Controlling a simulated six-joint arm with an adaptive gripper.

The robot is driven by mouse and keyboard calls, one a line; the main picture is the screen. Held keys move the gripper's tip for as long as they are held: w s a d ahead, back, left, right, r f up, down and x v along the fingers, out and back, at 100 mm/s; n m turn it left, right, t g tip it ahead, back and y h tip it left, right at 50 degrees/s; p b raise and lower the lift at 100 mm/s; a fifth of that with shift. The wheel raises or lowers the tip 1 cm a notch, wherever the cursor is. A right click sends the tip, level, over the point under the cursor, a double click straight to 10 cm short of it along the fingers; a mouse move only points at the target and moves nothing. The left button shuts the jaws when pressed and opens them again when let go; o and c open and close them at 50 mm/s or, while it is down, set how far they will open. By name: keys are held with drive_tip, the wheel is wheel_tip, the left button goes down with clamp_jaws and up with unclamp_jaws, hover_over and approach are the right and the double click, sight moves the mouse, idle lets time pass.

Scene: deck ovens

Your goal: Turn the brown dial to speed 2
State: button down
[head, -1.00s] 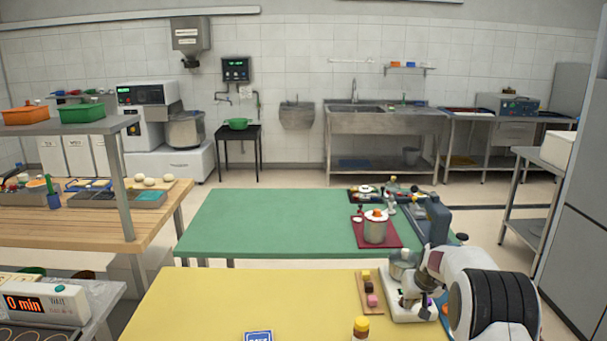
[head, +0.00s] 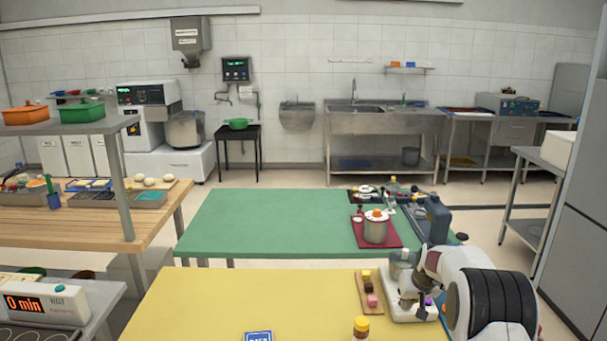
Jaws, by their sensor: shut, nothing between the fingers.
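A white appliance base (head: 393,312) sits at the right end of the yellow table, with a metal pot (head: 401,268) at its far end. A small purple spot (head: 429,301) shows on the base beside my gripper. I cannot make out a brown dial; it is too small or hidden by my arm. My gripper (head: 419,312) points down over the base, close to its surface, with its fingers together and nothing held. I cannot tell whether it touches anything.
A wooden board (head: 362,299) with small coloured blocks lies just left of the base. A yellow-capped bottle (head: 361,328) and a blue sign (head: 258,336) stand at the near edge. The left of the yellow table (head: 220,300) is clear. A green table (head: 260,220) stands beyond.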

drive_tip(key=shift+s+a, duration=0.1)
drive_tip(key=shift+s, duration=0.3)
wheel_tip(320, 180, up, 6)
idle(1.1)
drive_tip(key=shift+d+r, duration=0.5)
drive_tip(key=shift+f, duration=0.1)
drive_tip(key=shift+f, duration=3.4)
